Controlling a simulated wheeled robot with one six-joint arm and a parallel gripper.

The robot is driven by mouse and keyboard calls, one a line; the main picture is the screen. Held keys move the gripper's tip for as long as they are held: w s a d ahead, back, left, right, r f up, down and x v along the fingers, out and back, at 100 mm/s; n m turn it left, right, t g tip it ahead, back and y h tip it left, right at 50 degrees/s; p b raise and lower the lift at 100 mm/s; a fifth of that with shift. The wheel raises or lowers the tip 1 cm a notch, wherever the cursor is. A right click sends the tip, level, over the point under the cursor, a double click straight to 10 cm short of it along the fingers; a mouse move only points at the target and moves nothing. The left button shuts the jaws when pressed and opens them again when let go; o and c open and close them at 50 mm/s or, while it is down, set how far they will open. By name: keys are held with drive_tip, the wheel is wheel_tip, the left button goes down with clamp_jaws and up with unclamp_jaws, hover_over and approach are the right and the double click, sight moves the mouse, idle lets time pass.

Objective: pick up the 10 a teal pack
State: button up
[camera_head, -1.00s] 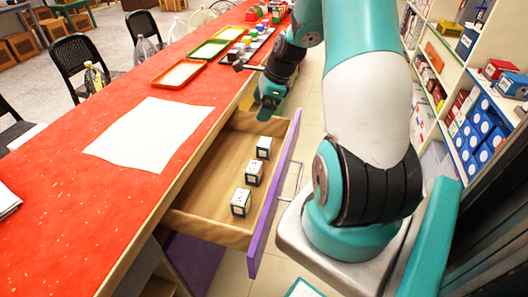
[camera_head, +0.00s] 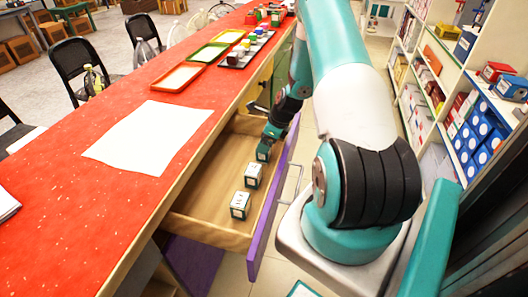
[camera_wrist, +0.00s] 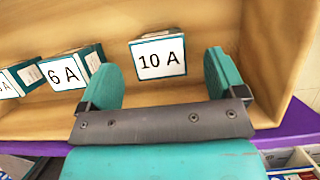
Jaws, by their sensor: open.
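The 10 A pack (camera_wrist: 158,58) is a small box with a teal edge and a white label, standing in the wooden drawer. In the wrist view it sits between and just beyond the fingertips of my gripper (camera_wrist: 165,75), which is open with nothing gripped. In the head view my gripper (camera_head: 266,146) is low inside the far end of the drawer (camera_head: 205,225) and hides most or all of this pack. The 6 A pack (camera_wrist: 64,73) stands to the left of my gripper in the wrist view, close to the left finger.
Another pack (camera_wrist: 12,84) is partly seen at the wrist view's left edge. Two packs (camera_head: 253,175) (camera_head: 240,205) stand nearer in the drawer. The drawer's purple front (camera_head: 262,235) and the red counter (camera_head: 60,195) flank it. Bare drawer floor lies left of the packs.

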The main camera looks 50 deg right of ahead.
drive_tip(key=x, duration=0.5)
drive_tip(key=shift+s+p, duration=0.1)
drive_tip(key=shift+p, duration=0.2)
drive_tip(key=c, duration=1)
